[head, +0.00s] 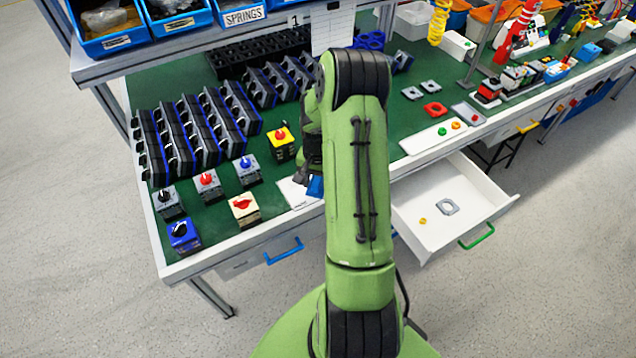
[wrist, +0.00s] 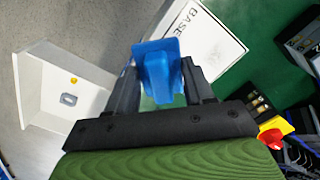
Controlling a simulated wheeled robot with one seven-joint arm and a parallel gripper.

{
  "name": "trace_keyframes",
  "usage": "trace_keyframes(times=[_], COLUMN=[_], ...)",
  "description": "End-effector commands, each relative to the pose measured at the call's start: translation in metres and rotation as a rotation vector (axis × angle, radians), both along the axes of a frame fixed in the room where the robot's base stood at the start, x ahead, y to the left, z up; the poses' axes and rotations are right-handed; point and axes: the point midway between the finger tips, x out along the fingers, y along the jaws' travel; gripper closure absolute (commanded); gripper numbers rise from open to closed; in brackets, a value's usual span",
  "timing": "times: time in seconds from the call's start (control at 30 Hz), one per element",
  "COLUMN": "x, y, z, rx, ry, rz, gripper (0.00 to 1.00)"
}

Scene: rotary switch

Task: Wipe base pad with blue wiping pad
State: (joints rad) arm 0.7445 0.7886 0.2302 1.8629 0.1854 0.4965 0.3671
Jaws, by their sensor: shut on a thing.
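The blue wiping pad (wrist: 160,68) is held between the two black fingers of my gripper (wrist: 168,84) in the wrist view. A small part of the blue pad (head: 316,186) also shows beside my arm in the head view. The base pad (wrist: 217,44) is a white plate with the black word BASE, lying on the green bench top. The blue pad overlaps its lower left part in the wrist view; I cannot tell if they touch. In the head view the base pad (head: 294,191) lies near the front edge, partly hidden by my gripper (head: 308,178) and arm.
Several rotary switches (head: 247,169) stand left of the base pad; a yellow one with a red knob (head: 281,143) is closest behind it. An open white drawer (head: 432,222) holds a grey ring plate (head: 447,206). A white tray (head: 443,134) lies to the right.

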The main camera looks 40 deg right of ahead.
Motion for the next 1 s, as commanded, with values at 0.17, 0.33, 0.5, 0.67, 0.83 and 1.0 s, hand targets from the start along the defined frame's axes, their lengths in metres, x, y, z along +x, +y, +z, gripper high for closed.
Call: trace_keyframes(times=[0.17,0.33,0.5,0.67,0.83,1.0], x=[0.002,0.003,0.003,0.003,0.003,0.003], y=[0.0,0.001,0.001,0.001,0.001,0.001], z=[0.019,0.027,0.026,0.026,0.026,0.027], rx=[-0.001,-0.001,0.0,0.0,0.0,0.001], ry=[-0.001,-0.001,0.0,0.0,0.0,0.001], rz=[0.003,0.004,0.004,0.005,0.004,-0.02], gripper=[0.76,0.76,0.76,0.76,0.76,0.76])
